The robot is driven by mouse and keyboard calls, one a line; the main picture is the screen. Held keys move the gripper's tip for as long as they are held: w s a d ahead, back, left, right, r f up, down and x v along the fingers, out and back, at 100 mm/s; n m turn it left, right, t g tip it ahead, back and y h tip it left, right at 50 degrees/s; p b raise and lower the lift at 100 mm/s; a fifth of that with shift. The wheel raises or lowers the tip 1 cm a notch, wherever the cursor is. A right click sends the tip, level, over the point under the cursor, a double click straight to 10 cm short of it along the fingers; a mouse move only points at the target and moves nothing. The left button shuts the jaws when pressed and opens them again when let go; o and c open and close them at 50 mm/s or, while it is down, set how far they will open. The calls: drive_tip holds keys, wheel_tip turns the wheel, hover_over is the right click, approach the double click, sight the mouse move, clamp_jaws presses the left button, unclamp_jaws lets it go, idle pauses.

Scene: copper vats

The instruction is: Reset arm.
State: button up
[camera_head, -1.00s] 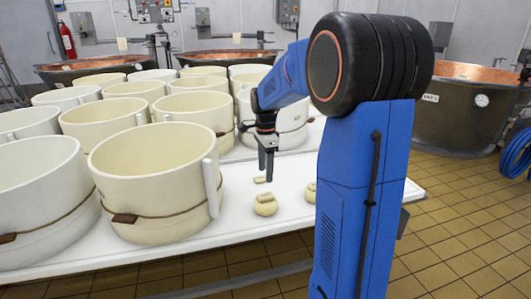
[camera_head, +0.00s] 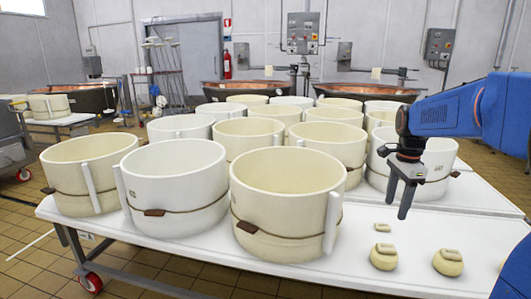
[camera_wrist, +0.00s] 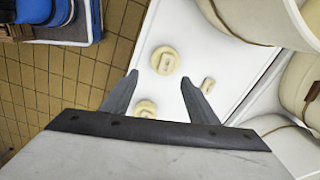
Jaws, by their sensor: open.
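My gripper (camera_head: 398,203) hangs fingers-down above the right part of the white table (camera_head: 330,262), with nothing between its fingers. In the wrist view its two fingers (camera_wrist: 159,76) are spread apart. A small pale round piece with a raised bar on top (camera_head: 383,257) sits on the table in front of the gripper. A similar round piece (camera_head: 448,262) sits to its right. A small flat piece (camera_head: 382,227) lies just below the fingertips in the picture. My blue arm reaches in from the right edge of the head view.
Several large cream tubs crowd the table, the nearest (camera_head: 285,205) left of my gripper; another (camera_head: 420,165) stands close behind it. Copper vats (camera_head: 245,91) stand along the back. A side table with tubs (camera_head: 50,106) is at far left. Tiled floor is clear at front left.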

drive_tip(key=s+a+f+n+t, duration=0.1)
drive_tip(key=s+a+n, duration=0.3)
drive_tip(key=s, duration=0.5)
drive_tip(key=s+a+f+n+t, duration=0.1)
drive_tip(key=s+a+f+n, duration=0.2)
drive_tip(key=s+n, duration=0.5)
drive_tip(key=s+a+f+n+t, duration=0.2)
drive_tip(key=s+a+n, duration=0.4)
drive_tip(key=s, duration=0.4)
drive_tip(key=shift+f, duration=0.2)
drive_tip(key=shift+s+a, duration=0.1)
